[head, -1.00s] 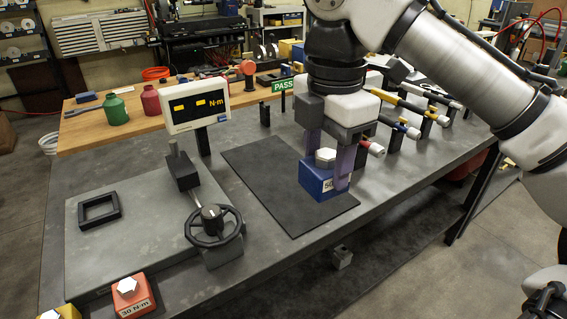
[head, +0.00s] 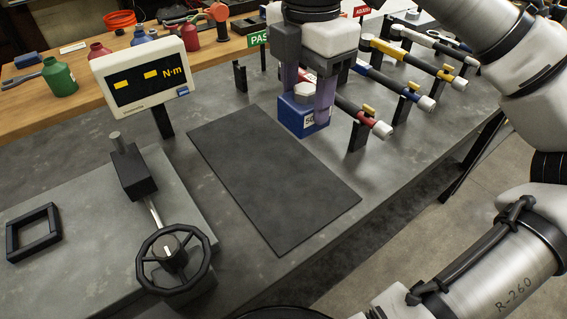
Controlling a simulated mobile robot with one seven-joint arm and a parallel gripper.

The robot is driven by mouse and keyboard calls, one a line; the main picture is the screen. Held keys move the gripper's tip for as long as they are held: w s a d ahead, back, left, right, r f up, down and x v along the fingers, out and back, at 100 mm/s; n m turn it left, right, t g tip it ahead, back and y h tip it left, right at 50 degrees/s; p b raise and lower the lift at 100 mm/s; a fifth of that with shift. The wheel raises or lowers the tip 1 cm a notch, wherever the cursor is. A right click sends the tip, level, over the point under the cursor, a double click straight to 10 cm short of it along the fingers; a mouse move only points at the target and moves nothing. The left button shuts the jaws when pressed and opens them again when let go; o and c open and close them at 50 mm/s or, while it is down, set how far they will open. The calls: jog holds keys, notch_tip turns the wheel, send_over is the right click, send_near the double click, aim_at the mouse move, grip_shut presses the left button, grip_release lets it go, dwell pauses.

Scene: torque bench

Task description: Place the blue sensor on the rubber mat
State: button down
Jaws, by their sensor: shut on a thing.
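The blue sensor (head: 297,118) is a blue block with a white hexagonal top and a white label on its side. My gripper (head: 308,98) points down and its two purple-grey fingers are shut on the sensor, one on each side. The black rubber mat (head: 270,185) lies flat and bare on the grey bench. In the head view the sensor appears just past the mat's far right edge. I cannot tell how high it is above the bench.
Torque wrenches on posts, one with a red handle (head: 362,119), stand close right of my gripper. A N·m display (head: 147,82) stands left of the mat. A handwheel (head: 172,258) and a black square frame (head: 33,232) are at front left.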

aim_at(303, 129)
notch_tip(303, 129, down, 18)
jog(key=shift+f, duration=0.1)
dwell(0.5)
jog(key=shift+f, duration=0.1)
jog(key=c, duration=0.6)
grip_release()
notch_tip(303, 129, up, 12)
jog(key=shift+r, duration=0.15)
